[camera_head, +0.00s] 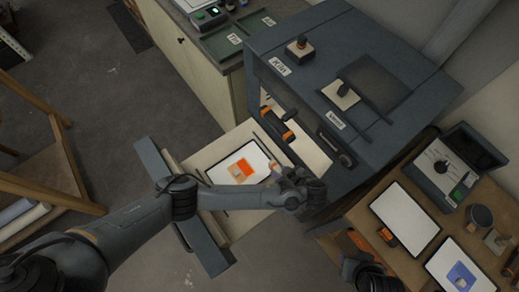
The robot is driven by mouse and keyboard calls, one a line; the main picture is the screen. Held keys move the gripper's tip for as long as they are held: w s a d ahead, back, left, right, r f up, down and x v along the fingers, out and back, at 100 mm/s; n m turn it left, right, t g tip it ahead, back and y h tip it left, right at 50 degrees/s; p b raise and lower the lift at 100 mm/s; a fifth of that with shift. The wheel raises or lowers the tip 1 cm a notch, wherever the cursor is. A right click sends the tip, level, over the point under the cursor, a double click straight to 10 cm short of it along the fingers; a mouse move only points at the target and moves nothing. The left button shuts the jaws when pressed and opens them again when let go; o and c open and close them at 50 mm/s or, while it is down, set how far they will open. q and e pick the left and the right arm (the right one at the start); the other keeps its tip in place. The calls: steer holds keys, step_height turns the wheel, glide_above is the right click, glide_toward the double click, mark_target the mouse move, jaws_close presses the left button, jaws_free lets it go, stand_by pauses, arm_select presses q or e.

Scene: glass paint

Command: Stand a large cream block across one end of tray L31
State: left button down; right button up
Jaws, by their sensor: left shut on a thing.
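My left gripper (280,174) is beside the right edge of a white panel (220,174) on the pulled-out shelf of the kiln (300,100). It is shut on a small pale thing (274,167), mostly hidden by the fingers; I cannot tell if it is a cream block. An orange piece with a small beige patch (240,170) lies on the panel. Two green trays with white labels, a near one (216,48) and a far one (256,29), are on the back counter; the labels are too small to read surely. A dark part at the bottom may be my right gripper.
The kiln's dark front bar (150,157) sticks out to the left. A wooden frame (60,165) stands at the left. Grey floor is free between.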

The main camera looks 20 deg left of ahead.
arm_select(q)
steer(key=w+a, duration=0.1)
steer(key=a, duration=0.1)
steer(key=w+a, duration=0.1)
steer(key=a, duration=0.1)
steer(key=w+a+p, duration=0.1)
steer(key=a, duration=0.1)
steer(key=shift+w+a, duration=0.15)
steer(key=shift+w, duration=0.25)
steer(key=w+a, duration=0.1)
steer(key=a, duration=0.1)
steer(key=w+a+p, duration=0.1)
steer(key=shift+a+r, duration=0.1)
steer(key=shift+a, duration=0.25)
steer(key=shift+w+a+f, duration=0.1)
steer(key=shift+a+f, duration=0.05)
steer(key=shift+f, duration=0.8)
